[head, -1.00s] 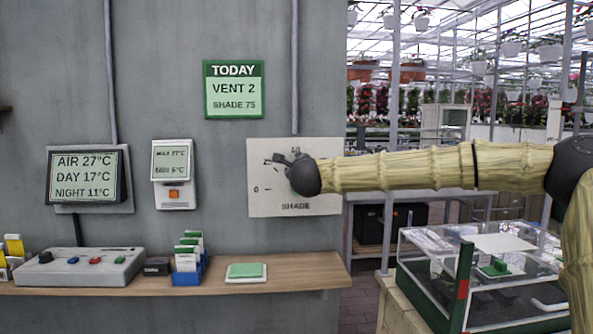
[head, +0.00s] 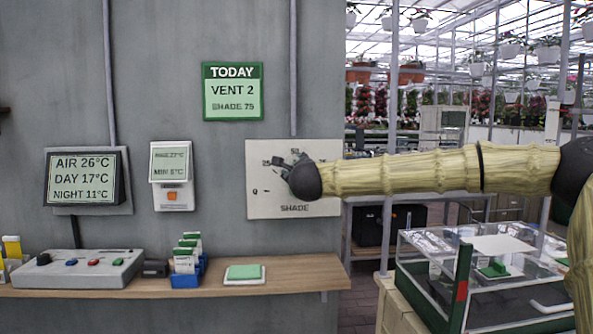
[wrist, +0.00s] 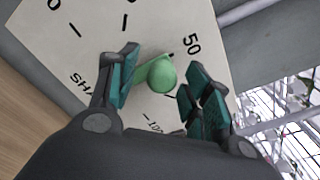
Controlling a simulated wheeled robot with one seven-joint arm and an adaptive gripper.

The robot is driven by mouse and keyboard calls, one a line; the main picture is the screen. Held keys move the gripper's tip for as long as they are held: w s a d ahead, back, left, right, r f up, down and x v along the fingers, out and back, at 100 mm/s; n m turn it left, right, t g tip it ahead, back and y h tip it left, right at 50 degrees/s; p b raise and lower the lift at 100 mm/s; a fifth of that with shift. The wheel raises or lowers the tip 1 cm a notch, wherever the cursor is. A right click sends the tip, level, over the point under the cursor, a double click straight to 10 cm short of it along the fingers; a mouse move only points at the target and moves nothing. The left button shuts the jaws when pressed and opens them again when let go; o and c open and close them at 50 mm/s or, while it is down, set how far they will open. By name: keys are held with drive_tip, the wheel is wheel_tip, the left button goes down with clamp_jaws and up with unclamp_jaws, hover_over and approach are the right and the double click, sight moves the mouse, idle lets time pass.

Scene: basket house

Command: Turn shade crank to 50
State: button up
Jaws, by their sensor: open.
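The white shade plate (head: 262,203) is on the grey wall, with "0" at its left, "50" at its top and "SHADE" along its bottom. In the wrist view the plate (wrist: 60,55) appears turned, with "50" at the right. The green crank knob (wrist: 162,76) stands between my gripper's fingers, near the "50" mark in that picture. My gripper (wrist: 160,62) is open, with a finger on either side of the knob and visible gaps. In the head view my gripper (head: 290,162) covers the crank. The crank's exact setting cannot be told.
A green-topped note (head: 233,92) reads "VENT 2, SHADE 75". A wooden shelf (head: 300,272) below holds a control box (head: 75,270) and seed packets. A glass-topped case (head: 480,290) stands at the right, below my arm.

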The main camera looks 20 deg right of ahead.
drive_tip(key=v, duration=1)
drive_tip(key=shift+s, duration=0.15)
